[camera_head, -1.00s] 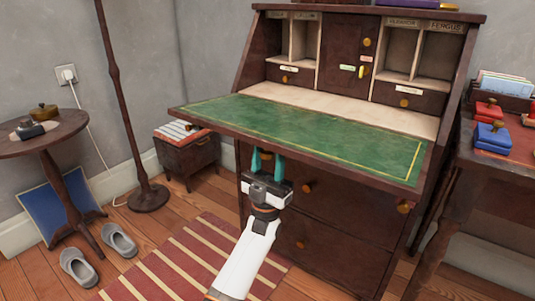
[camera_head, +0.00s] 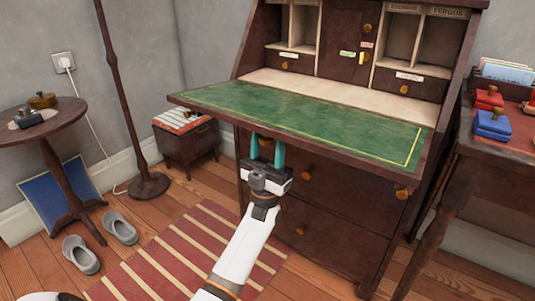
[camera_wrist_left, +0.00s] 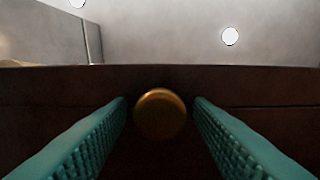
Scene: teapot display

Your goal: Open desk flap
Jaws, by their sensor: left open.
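The desk (camera_head: 340,220) is dark wood, and its flap (camera_head: 300,115) is lowered to about level, showing a green top with a yellow border. My left gripper (camera_head: 266,150) is below the flap's front edge, fingers pointing up toward the flap. In the left wrist view the teal fingers (camera_wrist_left: 160,115) are apart, on either side of a round brass knob (camera_wrist_left: 160,114) on dark wood. There are gaps between knob and fingers. I cannot tell from the pictures which part bears this knob. My right gripper is not in view.
Drawers with brass knobs (camera_head: 307,168) are below the flap. A side table (camera_head: 480,165) with red and blue boxes stands close on the right. A round table (camera_head: 70,122), a lamp pole (camera_head: 113,80) and slippers (camera_head: 120,228) are on the left. A striped rug (camera_head: 190,255) covers the floor in front.

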